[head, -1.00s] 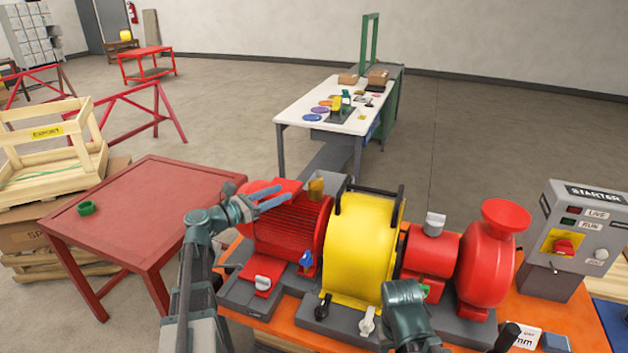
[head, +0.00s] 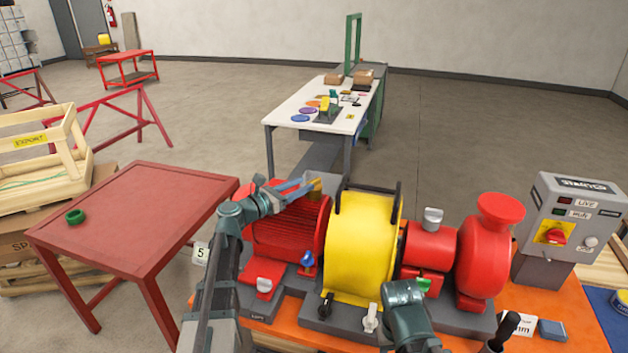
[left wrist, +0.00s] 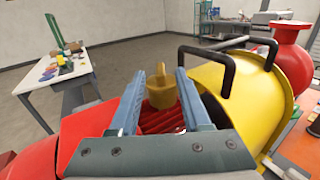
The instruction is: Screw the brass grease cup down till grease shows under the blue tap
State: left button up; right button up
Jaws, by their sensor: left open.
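The brass grease cup (head: 316,186) stands on top of the red finned motor housing, left of the yellow guard. In the left wrist view the cup (left wrist: 161,94) shows between the two blue-grey fingers. My left gripper (head: 301,187) is open, with a finger on either side of the cup; whether either finger touches it I cannot tell. The blue tap (head: 307,260) is low on the front of the red housing. Grease under the tap cannot be made out. My right arm shows at the lower middle, but its gripper does not.
The yellow guard (head: 362,250) with black handles stands close right of the cup. Further right are a red pump (head: 487,250) and a grey starter box (head: 572,225). A red table (head: 130,215) with a green ring (head: 75,217) is at left.

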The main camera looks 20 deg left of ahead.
aim_at(308, 183)
pick_arm(q)
jog(key=shift+x, duration=2.7)
grip_shut()
